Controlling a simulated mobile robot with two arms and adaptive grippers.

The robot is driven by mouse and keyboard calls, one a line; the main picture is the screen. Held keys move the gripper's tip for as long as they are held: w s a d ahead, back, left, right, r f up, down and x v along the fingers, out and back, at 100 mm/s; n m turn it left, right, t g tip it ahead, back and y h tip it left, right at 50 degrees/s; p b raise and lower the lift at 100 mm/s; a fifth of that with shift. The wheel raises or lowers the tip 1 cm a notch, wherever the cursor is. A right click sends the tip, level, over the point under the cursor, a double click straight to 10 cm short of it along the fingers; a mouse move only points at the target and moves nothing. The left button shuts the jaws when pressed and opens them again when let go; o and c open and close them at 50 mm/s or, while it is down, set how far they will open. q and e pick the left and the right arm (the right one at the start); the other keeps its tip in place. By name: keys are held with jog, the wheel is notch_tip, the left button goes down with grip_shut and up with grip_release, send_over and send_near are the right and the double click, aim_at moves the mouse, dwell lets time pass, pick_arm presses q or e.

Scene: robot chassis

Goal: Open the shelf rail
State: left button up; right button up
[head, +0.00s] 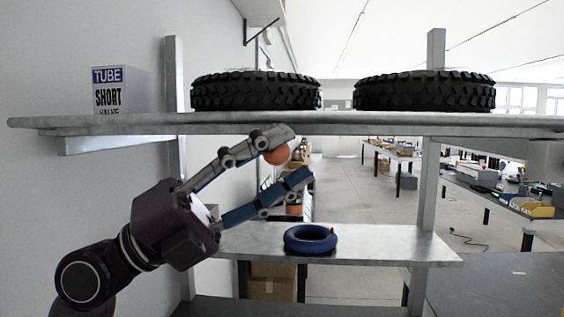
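The shelf has an upper board (340,122) across the view, with a pale rail-like bar (110,144) under its left part. I cannot tell for sure which part is the shelf rail. My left gripper (286,162) is open, just below the upper board, with its fingers pointing right and up. The upper finger is close under the board's edge; contact is unclear. A round orange thing (278,154) shows between the fingertips; I cannot tell whether it is near or far behind. My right gripper is not in view.
Two black tires (256,92) (424,91) and a TUBE box (121,91) stand on the upper board. A blue ring (310,239) lies on the lower shelf (390,245). A metal post (428,190) stands at right. Workbenches are farther back.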

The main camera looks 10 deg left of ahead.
pick_arm(q)
jog(key=shift+w+a, duration=0.2)
jog(key=shift+w, duration=0.05)
jog(key=shift+a+f+b, duration=0.25)
jog(key=shift+f+b, duration=0.2)
jog(key=shift+b, duration=0.05)
jog(key=w+b+v, duration=0.2)
jog(key=b+v, duration=0.3)
jog(key=v, duration=0.3)
jog(key=shift+a+f+b, duration=0.15)
jog(key=shift+f+b, duration=0.05)
jog(key=shift+b, duration=0.2)
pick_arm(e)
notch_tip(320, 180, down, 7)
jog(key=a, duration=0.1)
pick_arm(q)
jog(key=shift+s, duration=0.1)
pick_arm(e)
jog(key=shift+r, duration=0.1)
